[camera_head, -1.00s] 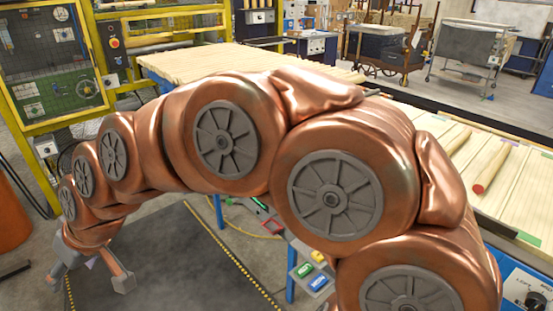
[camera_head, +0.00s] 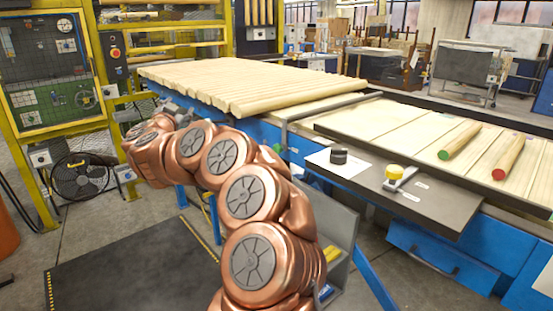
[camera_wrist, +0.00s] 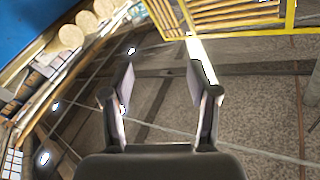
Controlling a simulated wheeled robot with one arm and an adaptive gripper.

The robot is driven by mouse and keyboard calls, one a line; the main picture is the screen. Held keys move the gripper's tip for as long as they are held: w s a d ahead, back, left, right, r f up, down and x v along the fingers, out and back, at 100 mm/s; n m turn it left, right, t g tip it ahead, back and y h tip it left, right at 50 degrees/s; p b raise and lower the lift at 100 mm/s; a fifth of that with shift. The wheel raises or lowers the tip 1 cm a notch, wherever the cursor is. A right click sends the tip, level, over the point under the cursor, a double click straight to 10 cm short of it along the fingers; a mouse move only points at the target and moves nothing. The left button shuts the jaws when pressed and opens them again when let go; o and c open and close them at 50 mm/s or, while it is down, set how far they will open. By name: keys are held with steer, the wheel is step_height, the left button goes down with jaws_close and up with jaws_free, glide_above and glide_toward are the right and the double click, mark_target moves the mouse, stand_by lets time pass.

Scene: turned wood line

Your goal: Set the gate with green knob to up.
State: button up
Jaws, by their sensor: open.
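I cannot make out a gate with a green knob in either view. In the head view, a yellow knob (camera_head: 394,172) stands on a small metal piece on the dark side plate at the right, and a black round knob (camera_head: 338,156) sits on a white sheet left of it. My gripper (camera_wrist: 160,78) is open and empty in the wrist view, with floor showing between its fingers. In the head view my arm reaches left, beside the near side of the line, and its end is hard to make out.
Turned rods (camera_head: 250,82) lie side by side on the line. A green-ended rod (camera_head: 460,138) and a red-ended rod (camera_head: 509,156) lie at the right. A yellow-framed machine (camera_head: 52,65) and a black fan (camera_head: 80,177) stand left. A dark mat (camera_head: 130,270) covers clear floor.

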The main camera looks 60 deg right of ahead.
steer(key=s+d+f+m+g+h+b, duration=0.2)
steer(key=s+d+f+m+g, duration=0.2)
steer(key=s+d+f+g, duration=0.4)
steer(key=m+g+b, duration=0.2)
steer(key=m+g, duration=0.2)
steer(key=g, duration=0.4)
glide_toward(275, 149)
steer(key=x, duration=0.4)
steer(key=shift+t, duration=0.4)
steer(key=shift+x, duration=3.75)
steer(key=shift+s+r, duration=0.1)
steer(key=shift+s, duration=0.05)
steer(key=shift+c, duration=0.2)
jaws_close()
